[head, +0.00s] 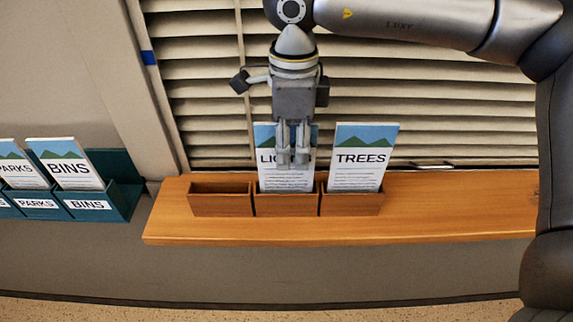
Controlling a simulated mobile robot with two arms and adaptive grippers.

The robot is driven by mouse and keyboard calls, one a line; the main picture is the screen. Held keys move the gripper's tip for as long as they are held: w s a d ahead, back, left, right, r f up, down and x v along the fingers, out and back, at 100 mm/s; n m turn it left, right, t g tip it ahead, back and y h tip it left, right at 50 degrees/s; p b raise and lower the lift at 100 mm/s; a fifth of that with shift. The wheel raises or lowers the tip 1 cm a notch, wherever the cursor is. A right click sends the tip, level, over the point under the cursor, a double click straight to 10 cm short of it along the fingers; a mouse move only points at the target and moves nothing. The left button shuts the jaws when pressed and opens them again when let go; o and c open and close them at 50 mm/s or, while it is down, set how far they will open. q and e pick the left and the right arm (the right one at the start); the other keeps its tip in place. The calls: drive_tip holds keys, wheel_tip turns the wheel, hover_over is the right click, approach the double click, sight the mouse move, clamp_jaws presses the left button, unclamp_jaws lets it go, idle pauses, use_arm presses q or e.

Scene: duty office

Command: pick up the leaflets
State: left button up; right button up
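Two leaflet stacks with a blue and green mountain picture stand upright in a wooden holder on the wooden shelf (440,215). The right stack reads TREES (361,165). The middle stack (268,175) starts with "LI"; the rest of its title is hidden. The left wooden compartment (221,203) is empty. My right gripper (292,160) points down in front of the middle stack and overlaps its face. Its two fingers are close together with a narrow gap. I cannot tell whether they touch or hold a leaflet. My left gripper is out of view.
A dark green rack (122,198) at the left holds leaflets marked PARKS (16,165) and BINS (70,170). Window blinds (445,110) are behind the shelf. A small flat item (432,164) lies at the back of the shelf. The shelf's right part is otherwise clear.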

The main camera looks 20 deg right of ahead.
clamp_jaws()
idle(0.5)
wheel_tip(320, 180, up, 10)
drive_tip(key=shift+f+b, duration=0.1)
drive_tip(key=shift+b, duration=0.9)
